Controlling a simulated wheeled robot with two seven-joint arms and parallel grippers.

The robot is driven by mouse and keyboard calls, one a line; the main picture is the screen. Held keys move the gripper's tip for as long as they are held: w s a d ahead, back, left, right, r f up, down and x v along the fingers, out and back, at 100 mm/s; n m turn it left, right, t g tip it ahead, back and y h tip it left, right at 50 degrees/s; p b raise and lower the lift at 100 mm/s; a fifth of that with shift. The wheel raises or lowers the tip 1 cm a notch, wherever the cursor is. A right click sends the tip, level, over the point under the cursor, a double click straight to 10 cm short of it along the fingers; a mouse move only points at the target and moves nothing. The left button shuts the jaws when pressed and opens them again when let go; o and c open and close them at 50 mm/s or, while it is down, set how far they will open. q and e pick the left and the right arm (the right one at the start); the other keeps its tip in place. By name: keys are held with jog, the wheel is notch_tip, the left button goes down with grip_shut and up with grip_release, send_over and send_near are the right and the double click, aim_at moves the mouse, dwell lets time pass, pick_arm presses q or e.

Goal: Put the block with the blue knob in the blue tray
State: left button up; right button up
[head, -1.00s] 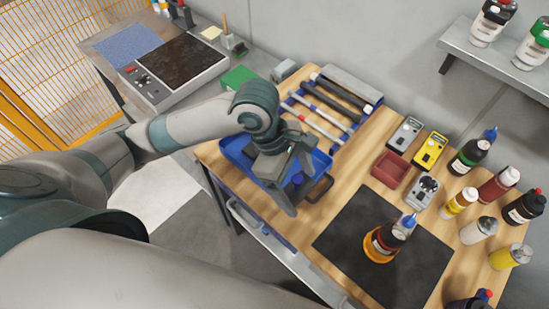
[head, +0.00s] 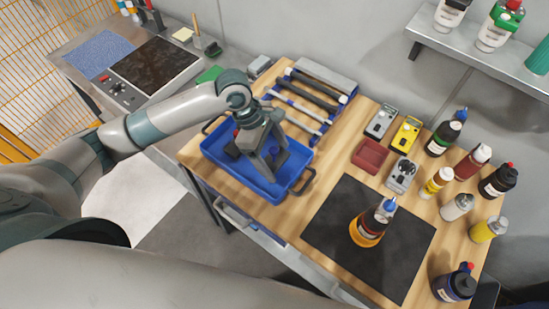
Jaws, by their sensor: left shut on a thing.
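The blue tray (head: 284,190) lies on the wooden bench top near its left end, with a dark handle at each end. My left gripper (head: 260,165) reaches in from the left and points down into the tray, its fingers over the tray's floor. It is shut on the block with the blue knob. The block is mostly hidden by the fingers, so I cannot tell whether it touches the tray floor. My right gripper is not in view.
Several bottles line the right side. A wall shelf (head: 470,62) is above.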

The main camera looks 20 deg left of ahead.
aim_at(275, 161)
pick_arm(q)
jog(key=shift+w+a+f, duration=0.25)
jog(key=shift+w+f, duration=0.05)
jog(key=shift+w, duration=0.25)
jog(key=shift+f, duration=0.15)
notch_tip(275, 161, down, 2)
jog(key=shift+f+p, duration=0.25)
jog(key=shift+p, duration=0.4)
jog(key=shift+f, duration=0.6)
jog(key=o, duration=2.1)
jog(key=shift+f, duration=0.15)
jog(key=shift+c, duration=0.2)
